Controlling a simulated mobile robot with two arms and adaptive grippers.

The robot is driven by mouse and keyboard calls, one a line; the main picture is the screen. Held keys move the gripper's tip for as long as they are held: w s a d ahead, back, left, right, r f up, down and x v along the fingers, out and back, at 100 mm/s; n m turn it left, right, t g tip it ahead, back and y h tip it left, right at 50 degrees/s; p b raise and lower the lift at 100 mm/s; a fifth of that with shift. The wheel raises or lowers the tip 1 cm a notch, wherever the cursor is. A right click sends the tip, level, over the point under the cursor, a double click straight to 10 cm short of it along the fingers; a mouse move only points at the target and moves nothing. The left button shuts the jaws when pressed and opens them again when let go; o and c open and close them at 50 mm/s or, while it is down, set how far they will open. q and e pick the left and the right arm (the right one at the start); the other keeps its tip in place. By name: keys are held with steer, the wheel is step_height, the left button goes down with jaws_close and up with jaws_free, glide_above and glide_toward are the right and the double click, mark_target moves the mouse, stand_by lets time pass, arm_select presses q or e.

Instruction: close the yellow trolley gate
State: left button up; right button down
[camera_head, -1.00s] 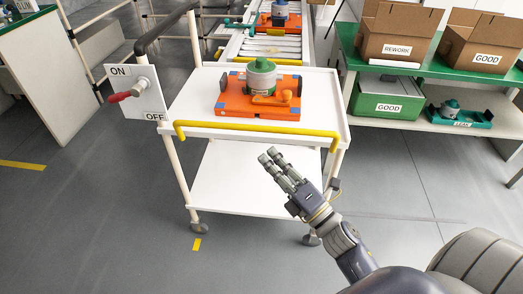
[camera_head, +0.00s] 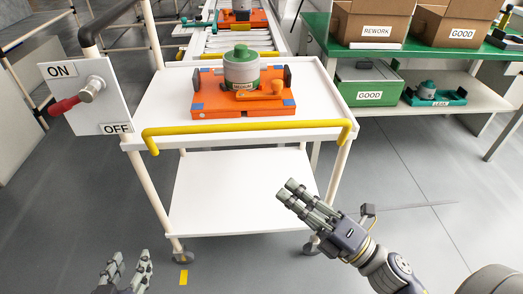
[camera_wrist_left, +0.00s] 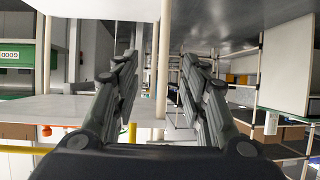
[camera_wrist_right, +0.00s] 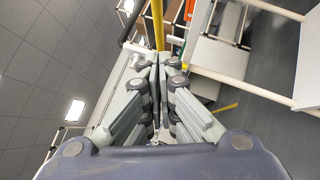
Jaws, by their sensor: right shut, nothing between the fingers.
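The yellow trolley gate (camera_head: 245,127) is a bar with bent ends, running along the front edge of the white trolley's top shelf (camera_head: 165,112). It also shows as a yellow bar beyond the fingers in the right wrist view (camera_wrist_right: 158,25). My right gripper (camera_head: 288,190) is shut and empty, in front of the trolley and below the bar's right half in the head view. My left gripper (camera_head: 130,264) is open and empty at the bottom left, in front of the trolley; its spread fingers show in the left wrist view (camera_wrist_left: 158,62).
An orange fixture (camera_head: 205,98) with a green-topped part (camera_head: 240,70) sits on the top shelf. An ON/OFF switch panel (camera_head: 112,90) stands at the trolley's left. A roller conveyor (camera_head: 225,43) lies behind; a green-topped bench (camera_head: 415,58) with boxes is right. The floor in front is clear.

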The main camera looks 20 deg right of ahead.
arm_select(q)
steer(key=shift+s+a+f+g+y+p, duration=0.15)
steer(key=shift+s+a+f+g+p, duration=0.1)
steer(key=shift+s+f+g, duration=0.4)
steer(key=shift+s+a+f+g+y+p, duration=0.2)
steer(key=shift+s+a+f+g, duration=0.15)
steer(key=shift+s+f, duration=0.3)
steer(key=shift+s+a+f+g+y+p, duration=0.15)
steer(key=shift+s+a+f+g+p, duration=0.1)
steer(key=shift+s+f+g, duration=0.45)
arm_select(e)
steer(key=w+d+x, duration=0.1)
steer(key=d+x, duration=0.1)
steer(key=x, duration=1)
steer(key=shift+w+r, duration=0.3)
steer(key=shift+r, duration=0.15)
arm_select(q)
steer(key=shift+s+r, duration=0.1)
steer(key=shift+r, duration=0.15)
